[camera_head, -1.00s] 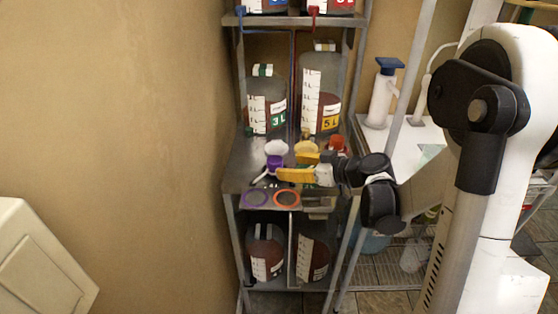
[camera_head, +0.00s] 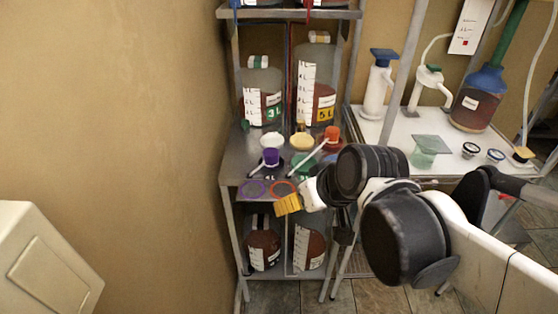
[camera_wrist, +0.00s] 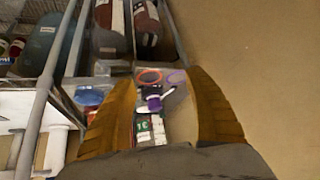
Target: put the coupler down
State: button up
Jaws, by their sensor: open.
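My gripper (camera_head: 288,205) has yellow fingers and is in front of the metal rack's middle shelf, just below its front edge. In the wrist view my gripper (camera_wrist: 162,80) has its fingers wide apart with nothing held between them. On the shelf stand small coloured fittings: a purple one (camera_head: 271,157), a green one (camera_head: 304,162) and an orange-red one (camera_head: 331,134). I cannot tell which of them is the coupler. A purple and black piece (camera_wrist: 153,98) shows beyond the fingers in the wrist view.
A purple ring (camera_head: 253,188) and an orange ring (camera_head: 284,188) are at the shelf's front edge. Large bottles marked 3 L (camera_head: 263,95) and 5 L (camera_head: 315,90) stand behind. A white table (camera_head: 400,130) with pumps is to the right. A wall closes the left side.

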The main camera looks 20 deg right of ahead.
jog(key=shift+m+h, duration=0.7)
jog(key=shift+h, duration=0.2)
jog(key=s, duration=0.3)
jog(key=s+d, duration=0.1)
jog(key=shift+s+r, duration=0.2)
jog(key=shift+r, duration=0.1)
jog(key=shift+d, duration=0.1)
